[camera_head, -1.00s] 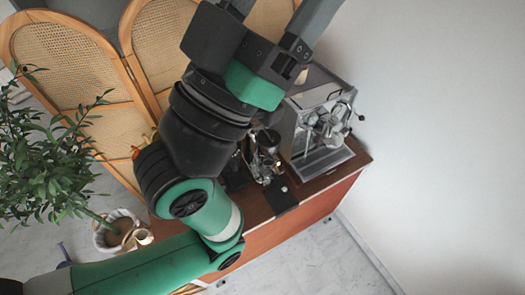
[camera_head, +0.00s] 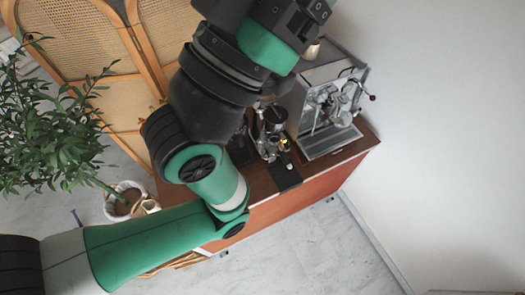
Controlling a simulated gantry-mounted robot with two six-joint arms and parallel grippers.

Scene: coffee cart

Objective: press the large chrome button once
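The chrome espresso machine (camera_head: 330,115) stands at the right end of the wooden cart. A dark and chrome grinder-like device (camera_head: 270,130) stands to its left, partly behind my arm. I cannot make out the large chrome button on either one at this size. My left arm comes in from the left and reaches up across the picture. The body of my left gripper (camera_head: 285,25) is at the top edge, above and left of the espresso machine. Its fingertips are cut off by the frame, so its opening is hidden. My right gripper is not in view.
The cart's wooden top (camera_head: 357,150) has a dark mat (camera_head: 285,174) at its front edge. A leafy plant (camera_head: 50,130) stands at the left, before rattan screens (camera_head: 65,45). A white wall (camera_head: 450,130) closes the right side. Marble floor (camera_head: 300,250) lies in front.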

